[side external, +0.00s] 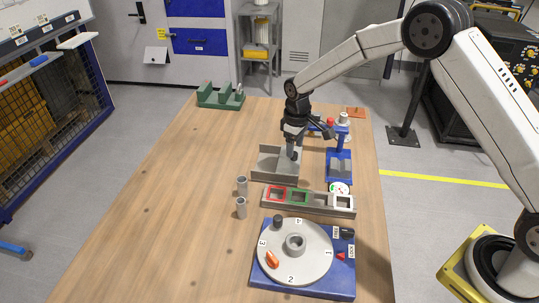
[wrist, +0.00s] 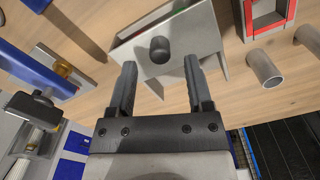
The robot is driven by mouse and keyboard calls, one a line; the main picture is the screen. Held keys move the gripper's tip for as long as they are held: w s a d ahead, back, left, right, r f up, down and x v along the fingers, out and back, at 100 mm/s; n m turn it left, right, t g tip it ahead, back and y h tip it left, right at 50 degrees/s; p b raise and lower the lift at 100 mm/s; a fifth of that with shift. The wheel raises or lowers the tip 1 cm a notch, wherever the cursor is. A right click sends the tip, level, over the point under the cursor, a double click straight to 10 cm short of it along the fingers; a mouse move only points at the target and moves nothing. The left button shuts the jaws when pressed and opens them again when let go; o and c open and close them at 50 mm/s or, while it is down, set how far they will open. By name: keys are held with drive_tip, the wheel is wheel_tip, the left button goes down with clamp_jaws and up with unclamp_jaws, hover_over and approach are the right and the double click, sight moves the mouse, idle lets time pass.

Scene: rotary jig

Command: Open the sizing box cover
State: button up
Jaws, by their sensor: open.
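The grey sizing box (side external: 268,163) stands near the middle of the table in the side external view. In the wrist view its grey cover (wrist: 190,40) fills the upper middle, with a dark round knob (wrist: 159,50) on it. My gripper (side external: 293,152) is low at the box's right part in the side view, and partly hides it. In the wrist view my gripper (wrist: 160,68) is open, with one finger on each side of the knob in the picture. The fingers look apart from the knob. Whether they are at its height I cannot tell.
A tray with coloured square frames (side external: 308,199) lies in front of the box, beyond it a numbered rotary dial (side external: 277,262) on a blue base. Two grey tubes (side external: 242,186) stand to the left. A blue press (side external: 339,165) stands close right.

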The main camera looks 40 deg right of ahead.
drive_tip(key=shift+f, duration=1.05)
clamp_jaws()
idle(0.8)
